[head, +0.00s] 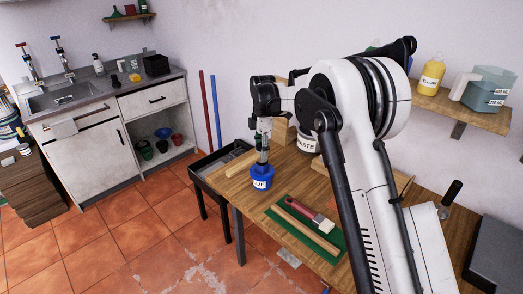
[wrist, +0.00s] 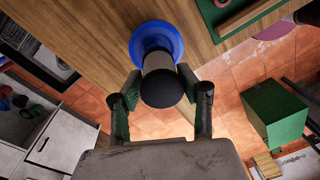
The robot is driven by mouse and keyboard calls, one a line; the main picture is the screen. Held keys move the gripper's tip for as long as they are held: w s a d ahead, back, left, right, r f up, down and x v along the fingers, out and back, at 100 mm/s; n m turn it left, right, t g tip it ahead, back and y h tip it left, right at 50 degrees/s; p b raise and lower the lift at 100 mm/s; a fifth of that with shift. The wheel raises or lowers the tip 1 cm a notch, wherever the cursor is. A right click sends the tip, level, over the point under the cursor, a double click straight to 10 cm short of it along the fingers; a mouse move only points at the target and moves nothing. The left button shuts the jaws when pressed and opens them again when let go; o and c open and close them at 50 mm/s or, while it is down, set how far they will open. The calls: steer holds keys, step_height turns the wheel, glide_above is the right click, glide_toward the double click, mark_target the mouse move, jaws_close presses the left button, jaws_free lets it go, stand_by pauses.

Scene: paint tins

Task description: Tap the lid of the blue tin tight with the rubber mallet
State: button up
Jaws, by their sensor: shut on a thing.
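The blue tin (head: 262,184) stands upright near the left end of the wooden table, its label facing the head camera. In the wrist view its blue top (wrist: 174,38) shows as a round rim. My gripper (head: 263,143) is right above the tin, pointing down. In the wrist view my gripper (wrist: 160,93) has a finger on each side of a dark upright cylinder (wrist: 160,88), seemingly the rubber mallet, and is shut on it. The cylinder overlaps the tin's middle, hiding much of the lid. I cannot tell whether it touches the lid or whether the lid is seated.
A green mat (head: 331,251) with a brush (head: 304,214) and a wooden stick (head: 306,234) lies right of the tin. A white tub (head: 307,143) stands behind, partly hidden by my arm. A black tray stand (head: 213,163) adjoins the table's left side.

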steer(key=shift+f, duration=0.3)
stand_by(0.7)
steer(key=shift+r, duration=1)
